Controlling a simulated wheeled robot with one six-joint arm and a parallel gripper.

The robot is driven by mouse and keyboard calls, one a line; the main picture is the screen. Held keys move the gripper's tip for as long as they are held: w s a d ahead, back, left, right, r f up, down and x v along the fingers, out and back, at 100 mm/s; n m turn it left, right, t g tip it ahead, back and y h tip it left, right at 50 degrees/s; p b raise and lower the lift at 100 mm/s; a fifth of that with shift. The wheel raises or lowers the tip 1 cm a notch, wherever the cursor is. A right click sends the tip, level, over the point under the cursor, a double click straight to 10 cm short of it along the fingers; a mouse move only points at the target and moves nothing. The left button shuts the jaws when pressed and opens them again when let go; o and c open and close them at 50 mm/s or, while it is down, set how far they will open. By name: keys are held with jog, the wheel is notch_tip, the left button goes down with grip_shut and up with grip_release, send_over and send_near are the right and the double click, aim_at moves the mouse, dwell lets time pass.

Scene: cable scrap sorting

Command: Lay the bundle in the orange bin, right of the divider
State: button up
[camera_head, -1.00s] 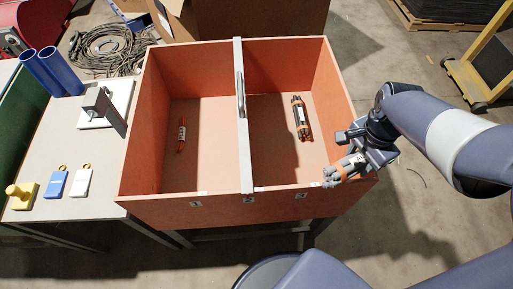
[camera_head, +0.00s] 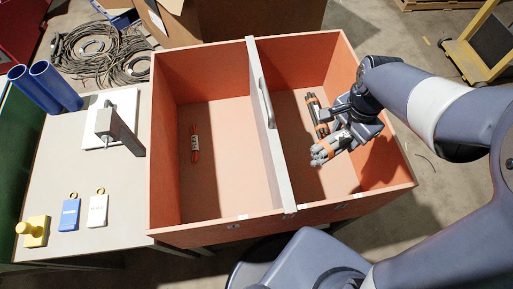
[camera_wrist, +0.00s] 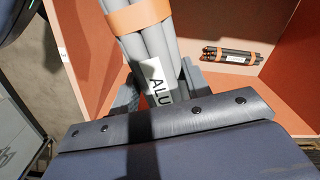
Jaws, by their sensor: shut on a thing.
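My gripper (camera_head: 341,132) is shut on a bundle of grey cables (camera_head: 322,152) with an orange band. In the wrist view the held bundle (camera_wrist: 152,45) carries a white label reading "ALU", partly hidden by the jaws. The orange bin (camera_head: 219,229) stands in the middle of the head view, split by a pale divider (camera_head: 272,130) with a metal handle. My gripper and the bundle are over the compartment right of the divider. Another dark bundle (camera_head: 316,115) with orange bands lies in that compartment, and it also shows in the wrist view (camera_wrist: 237,56).
A small orange bundle (camera_head: 195,145) lies in the left compartment. A table (camera_head: 125,225) at the left holds blue tubes (camera_head: 55,86), a grey device on a white plate (camera_head: 115,125), two tags and a yellow knob (camera_head: 34,231). The right compartment's front floor looks clear.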

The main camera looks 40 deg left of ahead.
jog(key=shift+a+f, duration=0.1)
jog(key=shift+f, duration=0.3)
jog(key=shift+d+f+b, duration=0.15)
jog(key=shift+d+b, duration=0.1)
jog(key=shift+b, duration=0.2)
jog(key=shift+f, duration=0.2)
jog(key=b, duration=2.1)
send_over(316, 184)
notch_tip(316, 184, down, 20)
jog(key=shift+f, duration=0.25)
jog(key=shift+f, duration=0.1)
notch_tip(316, 184, down, 10)
jog(key=b, duration=0.3)
jog(key=shift+b, duration=0.4)
jog(key=o, duration=1.4)
